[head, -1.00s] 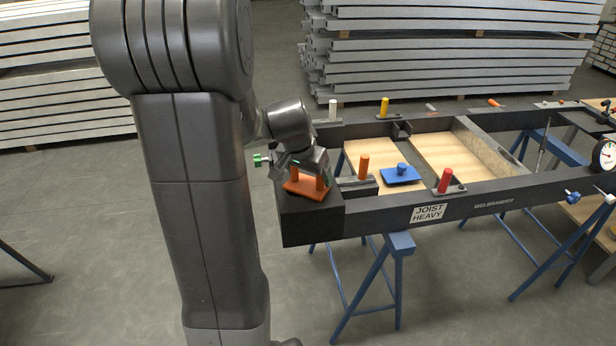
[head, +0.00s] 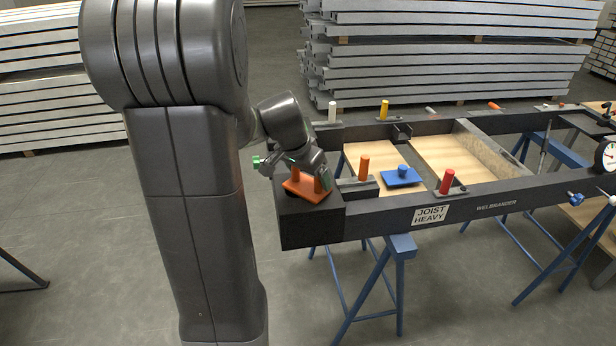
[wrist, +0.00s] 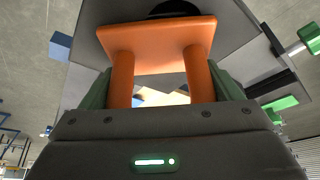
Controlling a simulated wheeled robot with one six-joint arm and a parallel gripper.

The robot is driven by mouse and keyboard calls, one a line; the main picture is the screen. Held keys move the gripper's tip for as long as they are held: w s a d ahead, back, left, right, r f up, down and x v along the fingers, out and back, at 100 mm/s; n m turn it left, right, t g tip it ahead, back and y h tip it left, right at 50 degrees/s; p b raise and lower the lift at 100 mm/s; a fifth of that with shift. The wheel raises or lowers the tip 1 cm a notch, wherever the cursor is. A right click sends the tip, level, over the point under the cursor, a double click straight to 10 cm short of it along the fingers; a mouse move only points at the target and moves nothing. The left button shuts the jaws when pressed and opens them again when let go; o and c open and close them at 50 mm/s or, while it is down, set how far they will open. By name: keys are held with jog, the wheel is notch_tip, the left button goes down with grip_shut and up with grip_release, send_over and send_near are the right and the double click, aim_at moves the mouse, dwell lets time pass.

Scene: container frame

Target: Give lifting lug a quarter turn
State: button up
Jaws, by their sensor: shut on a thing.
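The lifting lug (head: 304,189) is an orange plate with two upright orange posts. It is at the near left corner of the dark frame (head: 310,224), and its plate looks tilted in the head view. My gripper (head: 308,174) is at the posts and shut on the lug. In the wrist view the lug's plate (wrist: 155,36) and both posts show between my green-grey fingers, with my gripper (wrist: 163,88) outside the posts. A black round part (wrist: 176,8) shows beyond the plate. Whether the plate touches the frame is hidden.
White (head: 332,111) and yellow (head: 384,109) pegs are on the far rail. Blue trestles (head: 398,250) support the frame.

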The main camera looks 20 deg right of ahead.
jog(key=shift+s+f+m+g+b, duration=0.15)
jog(key=shift+m+g+b, duration=0.65)
jog(key=shift+m, duration=0.9)
jog(key=shift+f+m+b, duration=0.1)
jog(key=shift+m+b, duration=0.35)
jog(key=shift+m, duration=0.05)
jog(key=shift+s+m+g, duration=0.15)
jog(key=shift+m+g, duration=0.55)
jog(key=shift+m, duration=1)
jog(key=o, duration=1.3)
